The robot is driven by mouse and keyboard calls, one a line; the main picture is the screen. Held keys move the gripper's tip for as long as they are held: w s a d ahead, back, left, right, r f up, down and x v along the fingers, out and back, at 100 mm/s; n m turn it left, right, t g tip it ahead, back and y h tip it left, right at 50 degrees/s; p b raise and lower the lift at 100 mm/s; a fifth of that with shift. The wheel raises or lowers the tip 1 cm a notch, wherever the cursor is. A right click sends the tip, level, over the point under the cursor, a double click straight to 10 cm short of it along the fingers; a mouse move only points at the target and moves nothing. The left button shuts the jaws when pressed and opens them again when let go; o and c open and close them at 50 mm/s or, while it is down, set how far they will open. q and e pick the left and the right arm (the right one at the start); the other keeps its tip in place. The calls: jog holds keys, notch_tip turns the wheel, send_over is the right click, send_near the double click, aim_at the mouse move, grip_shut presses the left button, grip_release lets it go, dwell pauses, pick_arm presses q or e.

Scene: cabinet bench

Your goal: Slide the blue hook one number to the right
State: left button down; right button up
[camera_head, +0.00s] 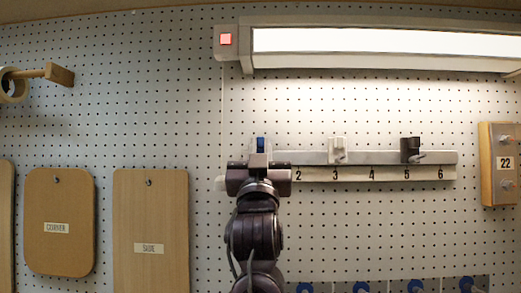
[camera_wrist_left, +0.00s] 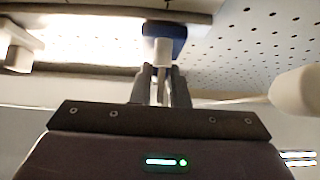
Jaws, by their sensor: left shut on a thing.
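The blue hook (camera_head: 260,143) sits on the grey rail (camera_head: 375,157) near its left end, left of the number 2. The number under it is hidden behind my gripper. My left gripper (camera_head: 260,160) is in front of the hook and covers its lower part. In the left wrist view, the fingers (camera_wrist_left: 162,82) are closed on the pale peg below the blue block of the hook (camera_wrist_left: 164,30). The number strip (camera_head: 390,174) shows 2 to 6. My right gripper is not in view.
A white hook (camera_head: 338,149) sits above 3 and a black hook (camera_head: 410,149) above 5. The rail above 2 is clear. A white pull knob (camera_head: 220,183) hangs on a cord just left of my gripper. A lit lamp (camera_head: 385,42) is above.

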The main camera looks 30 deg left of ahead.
pick_arm(q)
jog(key=shift+w+d, duration=0.15)
jog(key=shift+d, duration=0.05)
jog(key=w+d, duration=0.1)
jog(key=d, duration=0.1)
jog(key=w+d, duration=0.1)
jog(key=d, duration=0.1)
jog(key=w+d, duration=0.2)
jog(key=shift+d+b, duration=0.25)
jog(key=shift+b, duration=0.15)
jog(key=c, duration=1.7)
grip_release()
jog(key=shift+d, duration=0.1)
jog(key=o, duration=0.3)
jog(key=shift+w+d, duration=0.15)
